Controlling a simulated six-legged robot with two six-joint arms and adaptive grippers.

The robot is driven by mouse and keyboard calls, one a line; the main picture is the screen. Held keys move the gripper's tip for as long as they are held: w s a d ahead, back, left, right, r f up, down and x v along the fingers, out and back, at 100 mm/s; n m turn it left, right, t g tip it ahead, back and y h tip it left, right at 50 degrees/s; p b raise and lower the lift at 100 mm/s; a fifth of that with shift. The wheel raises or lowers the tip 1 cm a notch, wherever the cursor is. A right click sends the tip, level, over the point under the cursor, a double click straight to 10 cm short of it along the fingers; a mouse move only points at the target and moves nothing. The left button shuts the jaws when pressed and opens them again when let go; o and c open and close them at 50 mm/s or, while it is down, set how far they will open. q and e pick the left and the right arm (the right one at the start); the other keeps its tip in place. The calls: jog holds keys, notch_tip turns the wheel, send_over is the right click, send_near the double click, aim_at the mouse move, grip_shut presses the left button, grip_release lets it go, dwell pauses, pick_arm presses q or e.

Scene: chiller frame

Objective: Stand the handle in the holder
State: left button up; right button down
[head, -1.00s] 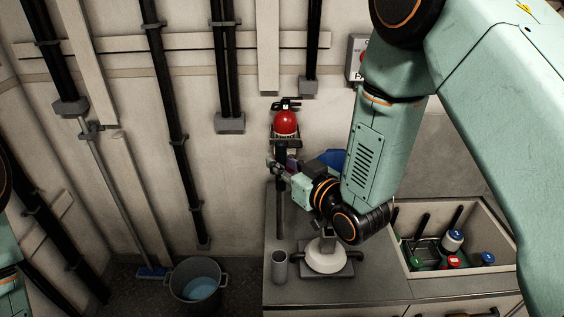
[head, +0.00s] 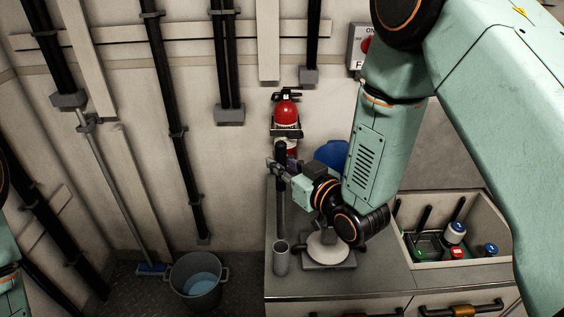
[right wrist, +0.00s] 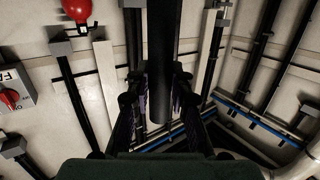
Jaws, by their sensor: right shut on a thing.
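The handle is a dark upright rod (head: 281,205). My right gripper (head: 281,168) is shut on its upper part, above the counter. The holder is a short grey open-topped cylinder (head: 281,262) near the counter's front left corner. The handle's lower end appears just above and behind the holder's rim in the head view; I cannot tell whether they touch. In the right wrist view the rod (right wrist: 160,60) runs between the two fingers (right wrist: 158,95); the holder does not show there. My left gripper is out of view.
A round white piece on a grey base (head: 328,250) stands right of the holder, under my right wrist. A sink (head: 480,225) with bottles lies to the right. A red extinguisher (head: 286,112) hangs behind. A bucket (head: 198,282) is on the floor at left.

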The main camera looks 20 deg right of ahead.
aim_at(284, 203)
jog(key=shift+a+f+b, duration=0.1)
jog(key=shift+f+b, duration=0.35)
jog(key=shift+f, duration=0.3)
jog(key=shift+w+d+f+b, duration=0.1)
jog(key=shift+f+b, duration=0.25)
jog(key=shift+f, duration=0.15)
jog(key=shift+w+d+f+b, duration=0.1)
jog(key=shift+f+b, duration=0.25)
jog(key=shift+f, duration=0.1)
jog(key=shift+s+a+f+b, duration=0.15)
jog(key=shift+f+b, duration=0.5)
jog(key=shift+f, duration=0.05)
jog(key=shift+f+b, duration=0.9)
jog(key=shift+f, duration=0.35)
jog(key=shift+f+b, duration=0.65)
jog(key=shift+f, duration=0.15)
jog(key=shift+f+b, duration=0.85)
jog(key=shift+f, duration=0.3)
jog(key=shift+r, duration=0.1)
